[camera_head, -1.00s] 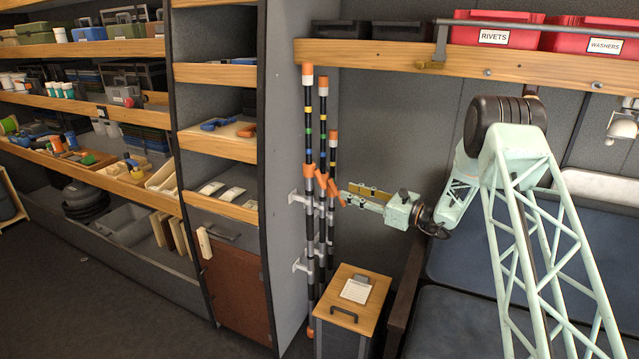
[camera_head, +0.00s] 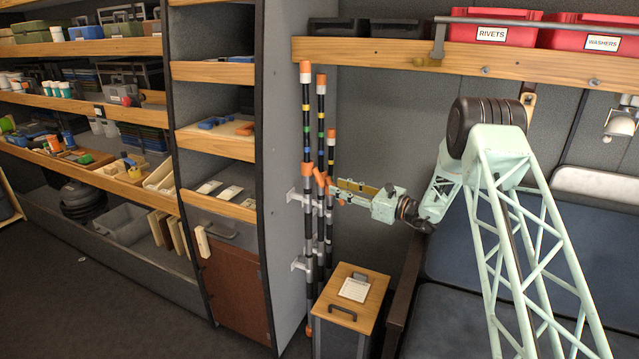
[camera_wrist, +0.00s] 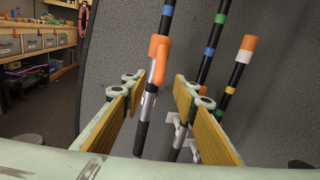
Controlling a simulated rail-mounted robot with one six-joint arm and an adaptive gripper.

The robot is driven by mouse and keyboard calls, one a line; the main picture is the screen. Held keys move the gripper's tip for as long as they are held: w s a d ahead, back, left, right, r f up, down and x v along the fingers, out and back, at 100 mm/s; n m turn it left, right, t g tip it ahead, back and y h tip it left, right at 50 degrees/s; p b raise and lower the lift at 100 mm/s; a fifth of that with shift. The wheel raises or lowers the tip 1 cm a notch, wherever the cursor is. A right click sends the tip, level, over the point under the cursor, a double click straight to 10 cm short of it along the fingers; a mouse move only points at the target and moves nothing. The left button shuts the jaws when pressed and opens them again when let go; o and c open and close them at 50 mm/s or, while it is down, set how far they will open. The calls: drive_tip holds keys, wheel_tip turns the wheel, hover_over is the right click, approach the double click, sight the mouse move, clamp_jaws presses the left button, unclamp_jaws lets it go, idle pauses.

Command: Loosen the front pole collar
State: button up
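Three black poles with coloured bands stand upright against the grey side panel. The front pole (camera_head: 307,120) has an orange collar (camera_head: 308,169) at mid height. In the wrist view the orange collar (camera_wrist: 158,55), with a rounded part jutting to one side, sits on the nearest pole, above a silver section. My gripper (camera_head: 337,190) reaches in from the right at collar height. In the wrist view my gripper (camera_wrist: 158,88) is open, its two wood-faced fingers on either side of the pole line. The collar shows between and beyond the fingertips; I cannot tell whether either finger touches it.
The other two poles (camera_wrist: 234,75) stand just right of the front one in the wrist view. Grey wall brackets (camera_head: 300,263) hold the poles. A small wooden-topped cabinet (camera_head: 350,310) stands below my gripper. A shelf (camera_head: 370,52) with bins runs overhead.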

sight(320, 181)
drive_tip(key=shift+b+x, duration=0.5)
drive_tip(key=shift+x, duration=4.25)
drive_tip(key=shift+c, duration=0.6)
clamp_jaws()
